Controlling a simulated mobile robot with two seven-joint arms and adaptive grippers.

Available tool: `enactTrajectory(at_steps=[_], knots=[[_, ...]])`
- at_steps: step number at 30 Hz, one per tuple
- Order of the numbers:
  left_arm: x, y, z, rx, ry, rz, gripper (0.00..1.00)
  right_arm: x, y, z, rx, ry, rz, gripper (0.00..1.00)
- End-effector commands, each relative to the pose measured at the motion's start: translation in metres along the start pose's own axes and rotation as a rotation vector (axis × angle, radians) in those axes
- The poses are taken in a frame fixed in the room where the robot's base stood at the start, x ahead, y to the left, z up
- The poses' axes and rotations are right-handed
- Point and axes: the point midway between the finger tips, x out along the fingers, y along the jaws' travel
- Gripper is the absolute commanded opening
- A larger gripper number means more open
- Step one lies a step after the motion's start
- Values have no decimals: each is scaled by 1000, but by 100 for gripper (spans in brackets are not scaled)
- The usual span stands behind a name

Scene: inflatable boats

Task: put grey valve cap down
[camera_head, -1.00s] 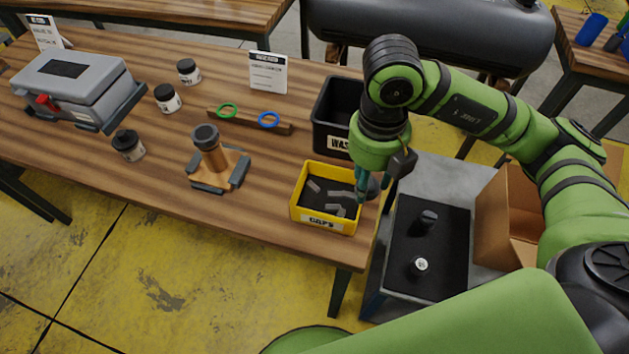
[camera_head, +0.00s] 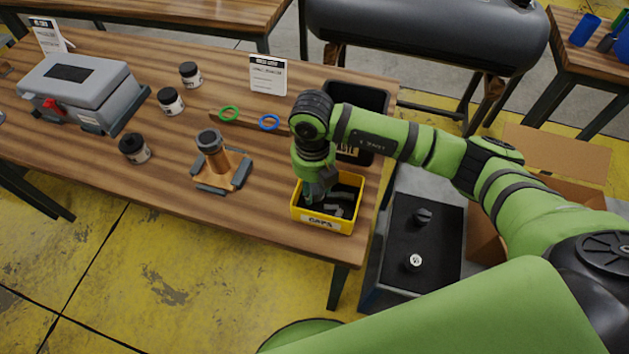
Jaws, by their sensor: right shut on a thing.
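The yellow caps bin (camera_head: 325,224) stands at the front right corner of the wooden table, with several grey pieces (camera_head: 338,208) lying in its dark inside. My right gripper (camera_head: 312,198) points down into the left part of this bin. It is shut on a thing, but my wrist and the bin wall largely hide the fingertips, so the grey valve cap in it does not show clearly. My left gripper does not show.
A black waste bin (camera_head: 372,98) stands behind the caps bin, partly behind my arm. A copper-coloured valve stand (camera_head: 217,160) is to the left. A low cart (camera_head: 418,245) with two dark knobs and an open cardboard box (camera_head: 483,240) are at the right.

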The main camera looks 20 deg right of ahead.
Motion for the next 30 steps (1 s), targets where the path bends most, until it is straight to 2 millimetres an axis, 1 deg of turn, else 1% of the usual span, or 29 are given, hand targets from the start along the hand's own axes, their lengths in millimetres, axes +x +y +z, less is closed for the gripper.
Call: enactTrajectory(at_steps=[6,13,14,15,25,29,30], knots=[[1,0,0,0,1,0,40,0,0,0,-1,-1,1,29],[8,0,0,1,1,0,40,8,0,0,0,-1,1,29],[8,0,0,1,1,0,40,8,0,0,0,-1,1,46],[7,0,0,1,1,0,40,6,0,0,0,-1,1,53],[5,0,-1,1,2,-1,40,5,0,0,0,-1,1,53],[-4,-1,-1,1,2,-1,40,-6,0,0,0,-2,2,53],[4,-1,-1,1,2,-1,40,-8,1,1,-1,-5,5,53]])
